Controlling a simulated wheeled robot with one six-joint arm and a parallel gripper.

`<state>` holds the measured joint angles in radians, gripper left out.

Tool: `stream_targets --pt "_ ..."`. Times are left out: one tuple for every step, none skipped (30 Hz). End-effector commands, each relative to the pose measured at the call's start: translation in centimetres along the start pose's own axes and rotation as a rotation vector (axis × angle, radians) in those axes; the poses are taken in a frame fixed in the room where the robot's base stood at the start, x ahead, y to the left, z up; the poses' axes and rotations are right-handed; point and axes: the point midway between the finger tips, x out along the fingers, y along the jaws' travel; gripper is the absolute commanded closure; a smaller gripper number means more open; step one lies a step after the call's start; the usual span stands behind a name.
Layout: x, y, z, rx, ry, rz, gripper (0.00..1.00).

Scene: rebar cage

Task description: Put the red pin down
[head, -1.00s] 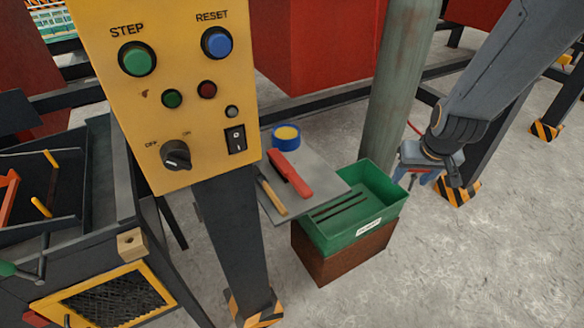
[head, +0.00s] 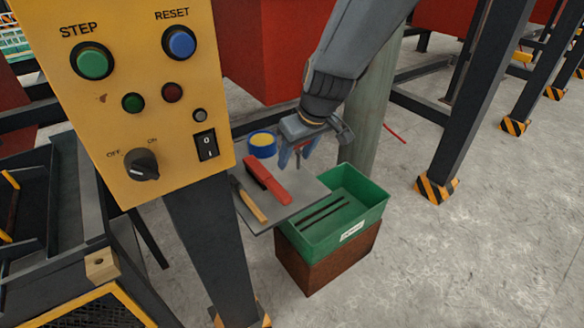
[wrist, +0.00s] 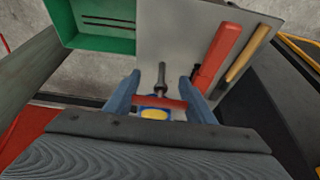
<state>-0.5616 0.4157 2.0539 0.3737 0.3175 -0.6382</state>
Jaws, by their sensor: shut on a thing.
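My gripper (head: 297,158) is over the right rear part of a grey shelf (head: 300,205), its blue fingers pointing down. In the wrist view my gripper (wrist: 161,80) is shut on the red pin (wrist: 172,104). The pin's red crosspiece spans between the fingers, and a grey shaft with a dark end extends from it over the shelf (wrist: 180,40). The pin is hardly visible in the head view. Whether it touches the shelf cannot be told.
A blue and yellow roll (head: 262,145), a red-handled brush (head: 266,180) and a wooden-handled tool (head: 249,204) are on the shelf. A green bin (head: 365,215) stands right of it on a brown block (head: 325,268). A yellow control panel (head: 155,95) stands left; a grey-green post (head: 368,125) stands behind.

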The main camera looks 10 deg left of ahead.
Motion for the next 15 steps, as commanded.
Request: stream_targets --pt "0.3 0.0 0.1 0.000 0.001 0.001 0.75" --pt "0.5 0.0 0.2 0.001 0.001 0.001 0.75" --pt "0.9 0.0 0.4 0.002 0.000 0.000 0.75" --pt "1.2 0.0 0.6 0.001 -0.002 0.000 0.75" --pt "1.6 0.0 0.7 0.001 -0.002 0.000 0.75" --pt "2.1 0.1 1.0 0.003 -0.002 0.001 0.75" --pt "2.6 0.1 1.1 0.002 -0.002 0.000 0.75" --pt "3.0 0.0 1.3 0.003 -0.002 0.000 0.75" --pt "3.4 0.1 1.4 0.002 -0.001 0.000 0.75" --pt "3.6 0.1 1.5 0.003 0.000 0.001 0.75" --pt "3.8 0.1 1.6 0.002 0.000 0.001 0.75" --pt "4.0 0.1 1.6 0.001 0.000 0.002 0.75" --pt "4.0 0.1 1.7 0.001 0.001 0.002 0.75" --pt "4.0 0.1 1.7 0.001 0.001 0.002 0.75" --pt "4.0 0.1 1.6 0.001 0.001 0.002 0.75"
